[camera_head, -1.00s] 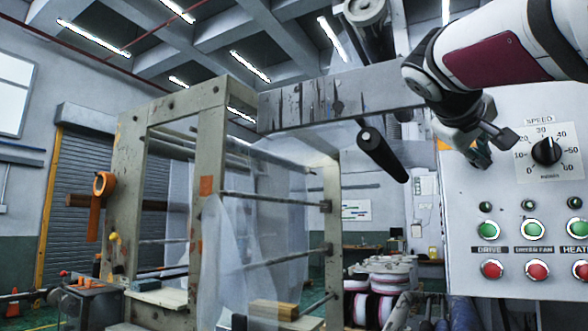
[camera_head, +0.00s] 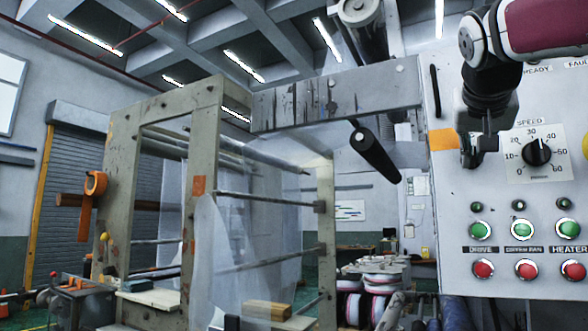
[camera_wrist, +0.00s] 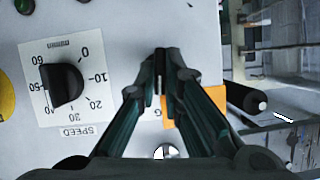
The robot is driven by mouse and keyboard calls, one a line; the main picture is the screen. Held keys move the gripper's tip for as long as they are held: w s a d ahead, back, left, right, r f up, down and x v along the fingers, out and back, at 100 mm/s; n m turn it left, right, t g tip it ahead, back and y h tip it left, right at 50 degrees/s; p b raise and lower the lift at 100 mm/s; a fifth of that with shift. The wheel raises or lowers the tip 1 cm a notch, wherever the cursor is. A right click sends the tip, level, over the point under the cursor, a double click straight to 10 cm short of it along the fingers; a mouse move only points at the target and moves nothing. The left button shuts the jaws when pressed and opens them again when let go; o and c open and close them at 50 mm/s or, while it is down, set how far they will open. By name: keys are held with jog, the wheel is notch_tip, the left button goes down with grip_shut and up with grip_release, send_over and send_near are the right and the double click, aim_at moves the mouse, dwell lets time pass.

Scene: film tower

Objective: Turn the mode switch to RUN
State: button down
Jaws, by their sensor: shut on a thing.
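The control panel (camera_head: 463,188) stands at the right in the head view. My gripper (camera_head: 470,157) is at its face, left of the speed dial and beside an orange label. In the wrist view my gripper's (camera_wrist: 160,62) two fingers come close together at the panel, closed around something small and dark. This lies where the mode switch would be, but the fingers hide nearly all of it. The switch's pointer and its RUN mark cannot be made out. The orange label (camera_wrist: 207,101) is partly covered by a finger.
The speed dial (camera_head: 536,152) sits close to the right of my gripper. Green buttons (camera_head: 481,229) and red buttons (camera_head: 483,269) are below. The film frame (camera_head: 202,170) stands further left.

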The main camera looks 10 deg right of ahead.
jog(key=m+y, duration=0.1)
jog(key=m+t+b, duration=0.1)
jog(key=m, duration=0.1)
jog(key=shift+d+f+y, duration=0.15)
jog(key=shift+y, duration=0.25)
jog(key=shift+s+m+t+y+b, duration=0.1)
jog(key=shift+m+t+y+b, duration=0.3)
jog(key=shift+m+t, duration=0.45)
jog(key=shift+m, duration=0.35)
jog(key=c, duration=1.7)
grip_release()
jog(key=v, duration=1.2)
